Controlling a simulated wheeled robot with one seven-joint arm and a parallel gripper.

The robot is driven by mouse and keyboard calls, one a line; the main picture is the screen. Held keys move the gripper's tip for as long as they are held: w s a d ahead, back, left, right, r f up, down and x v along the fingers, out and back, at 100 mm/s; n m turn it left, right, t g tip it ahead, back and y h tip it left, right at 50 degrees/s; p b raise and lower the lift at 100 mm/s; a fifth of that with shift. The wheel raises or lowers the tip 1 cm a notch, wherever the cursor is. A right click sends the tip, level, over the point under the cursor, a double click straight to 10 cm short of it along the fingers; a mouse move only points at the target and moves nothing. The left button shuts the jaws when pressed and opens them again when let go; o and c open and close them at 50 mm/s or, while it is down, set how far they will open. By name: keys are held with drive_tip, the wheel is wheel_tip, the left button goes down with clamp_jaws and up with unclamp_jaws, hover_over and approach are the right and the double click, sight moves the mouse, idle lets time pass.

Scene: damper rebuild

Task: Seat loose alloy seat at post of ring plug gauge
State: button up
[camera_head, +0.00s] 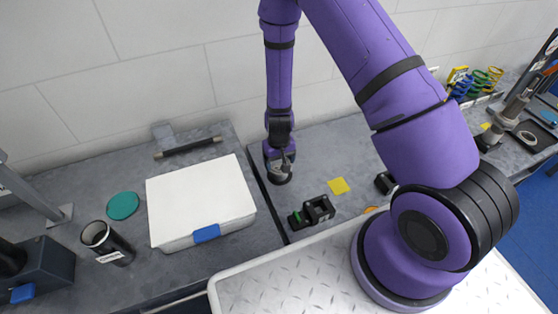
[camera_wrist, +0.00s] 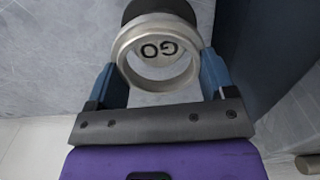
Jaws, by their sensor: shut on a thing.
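My gripper (camera_head: 279,160) is low over the grey bench at the middle, pointing down. In the wrist view its two blue-grey fingers (camera_wrist: 160,62) are shut on a silver ring-shaped part, which I take for the alloy seat (camera_wrist: 127,72). A silver surface marked GO (camera_wrist: 158,50) shows within the ring, and a black round part (camera_wrist: 160,12) lies beyond it. These look like the ring plug gauge. They overlap the ring in the picture, and I cannot tell whether the ring is around the post or apart from it. In the head view the silver part (camera_head: 281,169) is small.
A white-lidded case (camera_head: 200,197) with a blue latch lies left of the gripper. A black cup (camera_head: 106,241) and a green disc (camera_head: 122,205) are at the left. A black rod (camera_head: 188,147) lies behind.

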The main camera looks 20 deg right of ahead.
sight(279, 168)
drive_tip(key=shift+f, duration=2.2)
drive_tip(key=o, duration=1.1)
wheel_tip(279, 168, up, 11)
drive_tip(key=shift+f, duration=0.1)
